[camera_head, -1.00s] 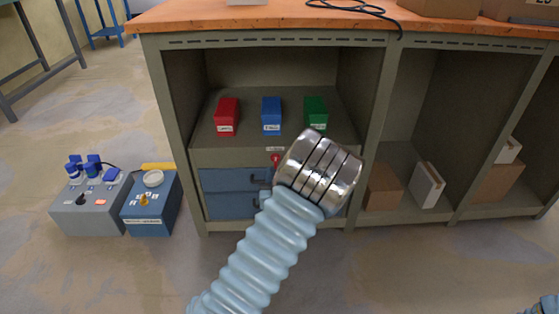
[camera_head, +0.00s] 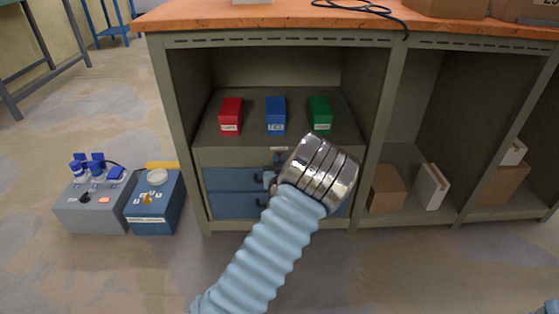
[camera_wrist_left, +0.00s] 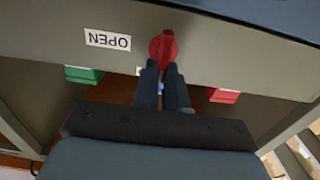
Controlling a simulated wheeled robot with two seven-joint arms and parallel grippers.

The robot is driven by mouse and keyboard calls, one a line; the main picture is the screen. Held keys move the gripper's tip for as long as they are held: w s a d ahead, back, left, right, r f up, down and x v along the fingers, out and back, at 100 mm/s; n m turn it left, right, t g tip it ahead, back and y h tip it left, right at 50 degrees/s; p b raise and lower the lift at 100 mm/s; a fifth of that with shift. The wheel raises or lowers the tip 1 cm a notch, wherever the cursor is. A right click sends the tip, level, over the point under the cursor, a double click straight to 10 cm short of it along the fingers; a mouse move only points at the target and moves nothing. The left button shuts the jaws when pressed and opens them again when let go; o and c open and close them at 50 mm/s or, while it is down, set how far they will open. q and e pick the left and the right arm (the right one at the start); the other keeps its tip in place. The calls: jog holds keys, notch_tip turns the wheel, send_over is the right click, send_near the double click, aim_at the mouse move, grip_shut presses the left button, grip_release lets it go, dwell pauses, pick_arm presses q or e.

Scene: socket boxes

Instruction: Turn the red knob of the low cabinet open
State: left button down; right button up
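The red knob (camera_wrist_left: 163,47) sits on the grey cabinet front in the left wrist view, beside a white label reading OPEN, upside down. The two dark fingers of my left gripper (camera_wrist_left: 161,70) reach up to the knob's lower edge with a narrow gap between them. Whether they press on its grip cannot be told. In the head view my left gripper (camera_head: 277,170) is in front of the low cabinet (camera_head: 232,157), at its upper edge.
Red (camera_head: 230,114), blue (camera_head: 276,113) and green (camera_head: 319,112) boxes stand on the shelf above. Blue drawers (camera_head: 232,179) lie below. Two control boxes (camera_head: 92,208) are on the floor at left. Cartons (camera_head: 387,188) stand in the right bay.

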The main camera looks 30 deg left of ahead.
dwell(0.4)
pick_arm(q)
jog(key=m, duration=0.4)
jog(key=shift+w+d+m, duration=0.25)
jog(key=shift+d+m, duration=0.05)
jog(key=shift+d, duration=0.05)
jog(key=m, duration=0.4)
jog(key=shift+w+d+f+m, duration=0.15)
jog(key=shift+d+f+m, duration=0.1)
jog(key=shift+d+m, duration=0.05)
jog(key=m, duration=0.4)
jog(key=shift+w+d+f+p, duration=0.1)
jog(key=shift+d+f+p, duration=0.1)
jog(key=shift+f+p, duration=0.2)
jog(key=shift+f+m, duration=0.2)
jog(key=shift+m, duration=0.95)
jog(key=shift+f+m, duration=0.15)
jog(key=shift+m, duration=1)
jog(key=c, duration=1.2)
grip_release()
